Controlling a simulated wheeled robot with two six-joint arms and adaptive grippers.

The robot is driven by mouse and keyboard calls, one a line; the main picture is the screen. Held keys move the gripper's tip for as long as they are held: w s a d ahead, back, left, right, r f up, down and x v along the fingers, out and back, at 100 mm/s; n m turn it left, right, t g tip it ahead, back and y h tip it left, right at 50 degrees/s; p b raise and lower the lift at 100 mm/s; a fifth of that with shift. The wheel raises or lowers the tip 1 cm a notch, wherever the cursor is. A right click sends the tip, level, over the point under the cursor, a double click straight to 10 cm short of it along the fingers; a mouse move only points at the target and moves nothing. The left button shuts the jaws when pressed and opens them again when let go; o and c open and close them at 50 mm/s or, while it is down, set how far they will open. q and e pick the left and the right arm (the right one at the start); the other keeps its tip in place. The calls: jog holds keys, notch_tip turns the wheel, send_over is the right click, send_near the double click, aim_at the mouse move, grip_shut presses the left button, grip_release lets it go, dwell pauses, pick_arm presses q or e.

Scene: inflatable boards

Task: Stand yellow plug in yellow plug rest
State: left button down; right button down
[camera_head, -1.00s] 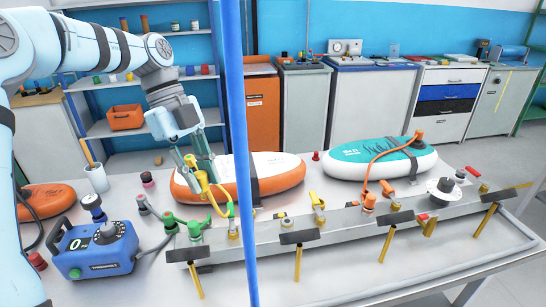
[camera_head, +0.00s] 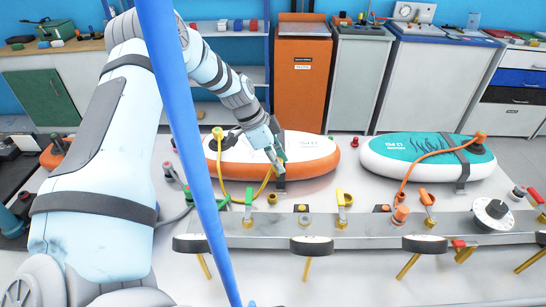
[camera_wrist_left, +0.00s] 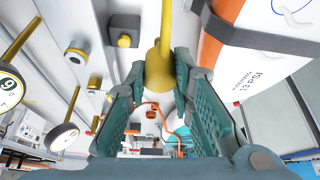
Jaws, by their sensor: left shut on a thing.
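My left gripper (camera_head: 277,168) is shut on the yellow plug, beside the near edge of the orange-and-white board. In the left wrist view the yellow plug (camera_wrist_left: 158,68) sits between the two green finger pads. The yellow hose (camera_head: 224,185) loops from a yellow fitting (camera_head: 218,133) on the board toward the gripper. A short yellow holder (camera_head: 272,198) stands at the back of the grey rail, just below the gripper in the picture. It appears to be the yellow plug rest, apart from the plug; its opening is too small to make out. My right gripper is not in view.
The grey rail (camera_head: 360,232) carries a green lever (camera_head: 248,206), a yellow lever (camera_head: 342,199), an orange plug (camera_head: 400,215) and gauges. The orange-and-white board (camera_head: 308,160) and a teal board (camera_head: 415,150) lie behind. A blue post (camera_head: 190,130) crosses the view.

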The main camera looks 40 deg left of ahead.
pick_arm(q)
jog(key=f, duration=0.1)
jog(key=a+f+n, duration=0.1)
jog(key=f+n+y, duration=0.1)
jog(key=shift+a+f, duration=0.15)
jog(key=shift+a, duration=0.25)
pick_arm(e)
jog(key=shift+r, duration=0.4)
